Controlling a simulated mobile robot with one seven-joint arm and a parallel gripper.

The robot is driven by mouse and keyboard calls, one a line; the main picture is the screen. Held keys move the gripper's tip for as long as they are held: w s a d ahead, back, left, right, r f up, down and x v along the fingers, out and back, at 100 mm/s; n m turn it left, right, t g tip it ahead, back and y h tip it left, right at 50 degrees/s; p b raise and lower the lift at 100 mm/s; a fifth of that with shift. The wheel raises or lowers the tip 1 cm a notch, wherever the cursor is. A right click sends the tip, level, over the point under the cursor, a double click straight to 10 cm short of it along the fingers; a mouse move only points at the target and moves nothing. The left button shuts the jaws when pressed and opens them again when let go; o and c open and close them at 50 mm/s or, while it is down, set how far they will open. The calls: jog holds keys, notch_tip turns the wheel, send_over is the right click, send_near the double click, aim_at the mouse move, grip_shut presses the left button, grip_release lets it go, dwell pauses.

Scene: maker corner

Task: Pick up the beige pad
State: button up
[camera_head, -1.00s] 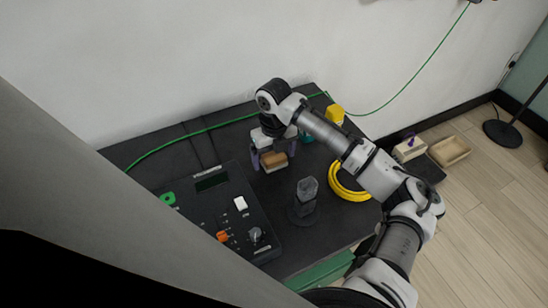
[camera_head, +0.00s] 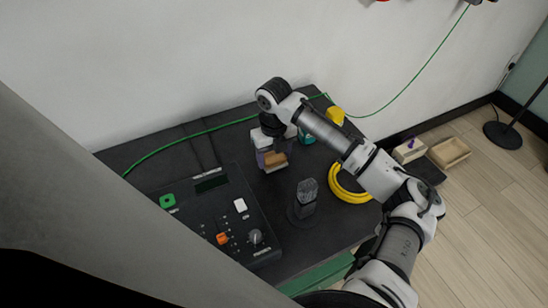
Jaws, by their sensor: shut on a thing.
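The beige pad (camera_head: 276,163) is a small tan-brown block over the back middle of the dark table. My gripper (camera_head: 274,156) points down at it, its purple-grey fingers at the pad's sides. It is shut on the pad. The gripper body hides part of the pad's far side. I cannot tell whether the pad touches the table.
A yellow cable coil (camera_head: 350,190) lies right. A yellow object (camera_head: 335,115) and green cable (camera_head: 222,125) are behind.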

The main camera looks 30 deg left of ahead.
aim_at(274, 156)
notch_tip(274, 156, up, 19)
jog(key=b, duration=0.1)
jog(key=shift+r, duration=0.15)
